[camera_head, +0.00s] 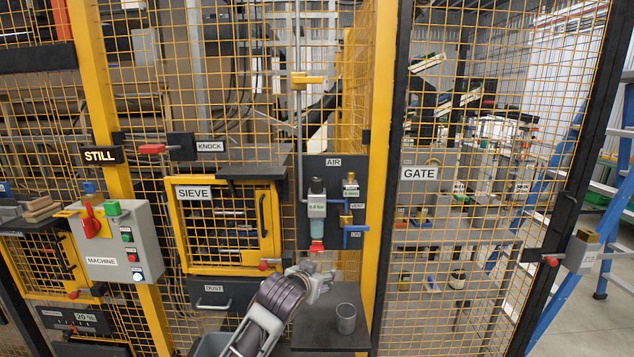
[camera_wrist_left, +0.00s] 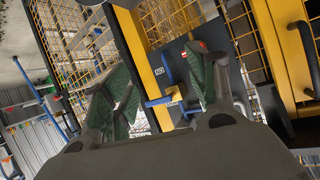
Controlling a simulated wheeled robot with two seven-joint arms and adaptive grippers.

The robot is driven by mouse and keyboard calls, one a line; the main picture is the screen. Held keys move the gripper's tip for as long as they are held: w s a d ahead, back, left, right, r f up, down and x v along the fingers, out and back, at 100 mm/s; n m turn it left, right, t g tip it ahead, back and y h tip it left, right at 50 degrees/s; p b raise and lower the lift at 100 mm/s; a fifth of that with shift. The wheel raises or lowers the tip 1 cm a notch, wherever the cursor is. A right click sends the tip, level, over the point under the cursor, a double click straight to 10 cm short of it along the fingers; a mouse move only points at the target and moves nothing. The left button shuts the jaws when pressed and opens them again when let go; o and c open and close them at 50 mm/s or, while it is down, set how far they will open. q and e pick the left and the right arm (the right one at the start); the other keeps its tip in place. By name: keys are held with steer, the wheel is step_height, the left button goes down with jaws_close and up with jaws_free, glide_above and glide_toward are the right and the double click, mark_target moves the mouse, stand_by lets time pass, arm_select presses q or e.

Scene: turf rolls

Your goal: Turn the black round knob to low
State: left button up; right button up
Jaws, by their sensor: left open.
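A dark round cap (camera_head: 317,184) tops the regulator (camera_head: 317,204) on the AIR panel (camera_head: 333,162); it is the black round knob as far as I can tell. No low mark is readable on it. My left gripper (camera_head: 320,278) is below that panel, under the regulator's red lower end (camera_head: 317,247), and apart from the cap. The right finger covers part of the panel there, and the cap cannot be made out. My right gripper is not in view.
Blue VENT and DRN pipework (camera_head: 352,230) sits right of the regulator. A metal cup (camera_head: 346,318) stands on a dark shelf (camera_head: 315,333) beside my left arm. The SIEVE door (camera_head: 222,262) is left, the mesh GATE (camera_head: 455,230) right. The MACHINE box (camera_head: 118,245) has a red switch.

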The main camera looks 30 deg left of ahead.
arm_select(q)
steer(key=w+a+r+n+t+y, duration=0.1)
steer(key=w+a+r, duration=0.1)
steer(key=r, duration=0.3)
steer(key=w+a+r+t, duration=0.1)
steer(key=w+a+r, duration=0.1)
steer(key=r, duration=0.2)
steer(key=n+t+y, duration=0.1)
steer(key=t, duration=0.2)
glide_toward(315, 181)
steer(key=s, duration=0.2)
steer(key=shift+w+d+r, duration=0.15)
steer(key=shift+w+d, duration=0.1)
steer(key=shift+d, duration=0.2)
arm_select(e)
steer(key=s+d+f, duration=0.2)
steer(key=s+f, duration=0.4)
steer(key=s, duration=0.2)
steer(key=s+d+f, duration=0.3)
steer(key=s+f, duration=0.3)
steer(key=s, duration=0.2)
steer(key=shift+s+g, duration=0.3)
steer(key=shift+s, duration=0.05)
arm_select(q)
steer(key=shift+w, duration=0.15)
